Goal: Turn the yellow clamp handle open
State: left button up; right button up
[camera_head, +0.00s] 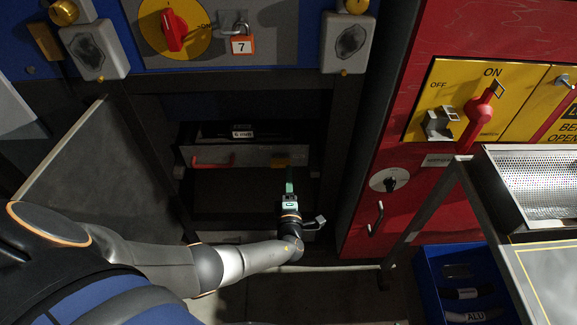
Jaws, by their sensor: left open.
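My right gripper is not in view.
An open door panel (105,175) stands left of the bay. A red cabinet (420,195) with a yellow ON/OFF switch plate (425,95) stands on the right. A perforated metal tray (540,180) and a blue bin (435,290) are at lower right. A padlock (241,44) hangs above.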

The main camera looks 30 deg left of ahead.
pick_arm(q)
jog(key=p+v, duration=0.1)
jog(key=v, duration=0.7)
jog(key=shift+p, duration=0.35)
jog(key=shift+s, duration=0.1)
